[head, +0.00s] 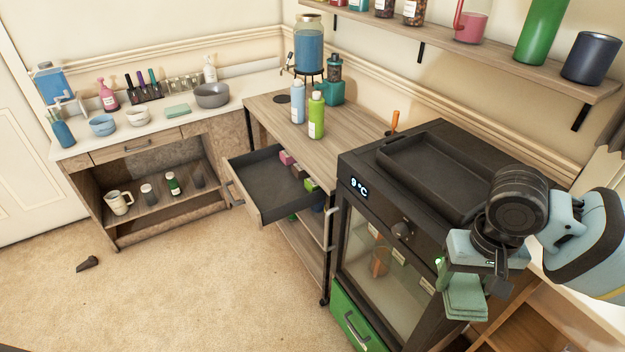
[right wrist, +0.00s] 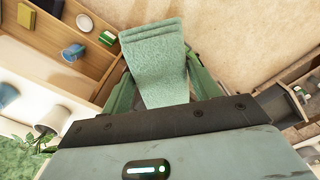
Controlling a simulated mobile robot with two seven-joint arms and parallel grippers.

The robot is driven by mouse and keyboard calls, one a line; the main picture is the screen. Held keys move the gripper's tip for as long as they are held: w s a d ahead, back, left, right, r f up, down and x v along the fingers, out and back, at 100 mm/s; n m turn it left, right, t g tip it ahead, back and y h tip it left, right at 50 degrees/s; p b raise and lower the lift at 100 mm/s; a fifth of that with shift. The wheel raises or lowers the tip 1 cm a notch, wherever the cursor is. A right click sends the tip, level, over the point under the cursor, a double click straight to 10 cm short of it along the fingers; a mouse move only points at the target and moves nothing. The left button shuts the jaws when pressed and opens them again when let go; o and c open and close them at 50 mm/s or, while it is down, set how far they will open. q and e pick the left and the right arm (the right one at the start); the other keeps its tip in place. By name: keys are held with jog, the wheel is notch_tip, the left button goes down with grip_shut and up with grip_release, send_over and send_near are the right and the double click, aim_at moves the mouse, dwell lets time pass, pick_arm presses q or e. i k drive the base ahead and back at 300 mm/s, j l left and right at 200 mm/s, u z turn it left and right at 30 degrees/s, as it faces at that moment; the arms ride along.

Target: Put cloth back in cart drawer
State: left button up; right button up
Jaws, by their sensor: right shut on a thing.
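My right gripper (head: 466,280) is at the right of the head view, in front of the black fridge's right side. It is shut on a folded green cloth (head: 465,302), which hangs below the fingers. In the right wrist view the cloth (right wrist: 155,60) sits between the two green fingers (right wrist: 162,82) and sticks out past them. The wooden cart (head: 262,106) stands left of the fridge. Its dark grey drawer (head: 262,178) is pulled open, with several small coloured items along its right side. The gripper is well to the right of the drawer. My left gripper is out of view.
The black fridge (head: 370,165), with a tray (head: 432,175) on top, stands between gripper and drawer. Two bottles (head: 316,115) and a dispenser (head: 309,52) stand on the cart. Another green cloth (head: 177,111) lies on the left counter. The carpet before the drawer is clear.

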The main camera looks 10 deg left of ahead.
aim_at(264, 182)
jog(key=i+j+u, duration=0.4)
jog(key=i, duration=0.15)
jog(key=i+j+u, duration=0.1)
jog(key=i+u, duration=0.25)
jog(key=i, duration=0.25)
jog(key=i+u, duration=0.4)
jog(key=i, duration=0.2)
